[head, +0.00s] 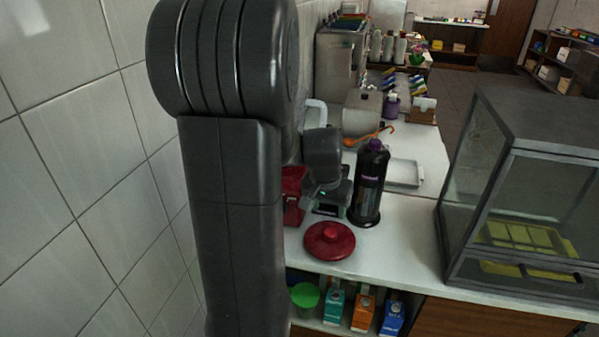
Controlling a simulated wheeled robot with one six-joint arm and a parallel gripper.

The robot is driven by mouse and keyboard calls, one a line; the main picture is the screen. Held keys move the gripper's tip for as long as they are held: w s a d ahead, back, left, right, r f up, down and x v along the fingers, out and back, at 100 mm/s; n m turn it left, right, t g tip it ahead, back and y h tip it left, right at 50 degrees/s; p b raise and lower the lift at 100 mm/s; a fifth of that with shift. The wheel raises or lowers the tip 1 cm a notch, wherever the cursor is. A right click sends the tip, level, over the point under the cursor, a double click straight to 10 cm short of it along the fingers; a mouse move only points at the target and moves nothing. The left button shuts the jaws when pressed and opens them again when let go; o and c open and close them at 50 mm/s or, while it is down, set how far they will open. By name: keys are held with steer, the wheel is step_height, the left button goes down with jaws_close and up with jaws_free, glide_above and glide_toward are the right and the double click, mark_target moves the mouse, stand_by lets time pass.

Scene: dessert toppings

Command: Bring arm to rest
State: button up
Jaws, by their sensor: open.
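My dark grey arm stands large in the left half of the head view, in front of the tiled wall. Its wrist end shows beyond it, over the white counter (425,235). My gripper (329,207) points down there, small and dark with a green light. It is open, and I see nothing held between its fingers. A red container (293,187) is just left of it, partly hidden by my arm. A black bottle with a purple cap (371,182) stands close on its right. A round red lid (329,240) lies on the counter in front of it.
A glass display case (520,190) stands at the right. A grey tray (404,173) and an orange ladle (368,136) lie behind the bottle. Several cartons (362,311) and a green-lidded tub (305,296) sit on the shelf below. Some counter left of the case is clear.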

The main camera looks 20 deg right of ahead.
mark_target(330, 233)
steer(key=x, duration=1.2)
steer(key=shift+s+a+f, duration=0.1)
steer(key=shift+f, duration=0.05)
steer(key=shift+r, duration=0.25)
steer(key=shift+r, duration=0.1)
